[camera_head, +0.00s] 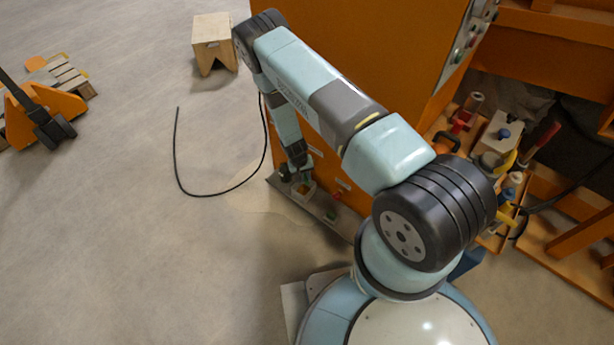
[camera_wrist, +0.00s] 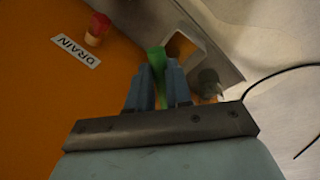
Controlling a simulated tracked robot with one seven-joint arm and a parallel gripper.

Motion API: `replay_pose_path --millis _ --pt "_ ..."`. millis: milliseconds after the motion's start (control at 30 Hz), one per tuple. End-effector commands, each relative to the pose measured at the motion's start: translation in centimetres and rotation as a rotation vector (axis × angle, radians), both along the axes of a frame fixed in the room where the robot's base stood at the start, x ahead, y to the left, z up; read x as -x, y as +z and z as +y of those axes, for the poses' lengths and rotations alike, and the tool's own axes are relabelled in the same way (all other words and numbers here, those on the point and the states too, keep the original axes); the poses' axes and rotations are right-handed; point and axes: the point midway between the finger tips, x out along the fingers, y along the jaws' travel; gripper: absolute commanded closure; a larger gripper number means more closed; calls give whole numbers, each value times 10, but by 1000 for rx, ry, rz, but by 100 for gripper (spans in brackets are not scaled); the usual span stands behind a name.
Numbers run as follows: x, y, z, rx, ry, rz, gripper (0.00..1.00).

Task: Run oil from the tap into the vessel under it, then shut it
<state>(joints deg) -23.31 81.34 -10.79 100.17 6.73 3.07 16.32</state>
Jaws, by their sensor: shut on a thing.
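My gripper (camera_wrist: 158,75) is shut on a green tap handle (camera_wrist: 156,57), which stands out between its two fingers in the wrist view. In the head view my gripper (camera_head: 297,168) is low against the side of the orange cabinet. A pale, square-rimmed vessel (camera_wrist: 198,49) is just beyond the handle, on a grey ledge. Its inside looks orange-brown; I cannot tell whether that is oil. The tap's spout and any stream of oil are hidden.
The orange cabinet (camera_wrist: 35,90) carries a DRAIN label (camera_wrist: 75,51) and a red-and-cream knob (camera_wrist: 97,29). A dark grey-green round thing (camera_wrist: 208,82) sits beside the vessel. A black hose (camera_head: 222,193) lies on the floor. A wooden stool (camera_head: 213,42) stands at the back.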

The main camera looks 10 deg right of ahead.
Motion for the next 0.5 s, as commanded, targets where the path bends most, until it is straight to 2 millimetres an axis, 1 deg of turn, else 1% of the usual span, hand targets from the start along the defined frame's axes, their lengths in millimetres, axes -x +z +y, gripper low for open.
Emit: replay_pose_path --millis 433,467,500 --pt "1 -1 3 0 -5 2 100" --pt "1 -1 3 0 -5 2 78" --pt "1 -1 3 0 -5 2 74"
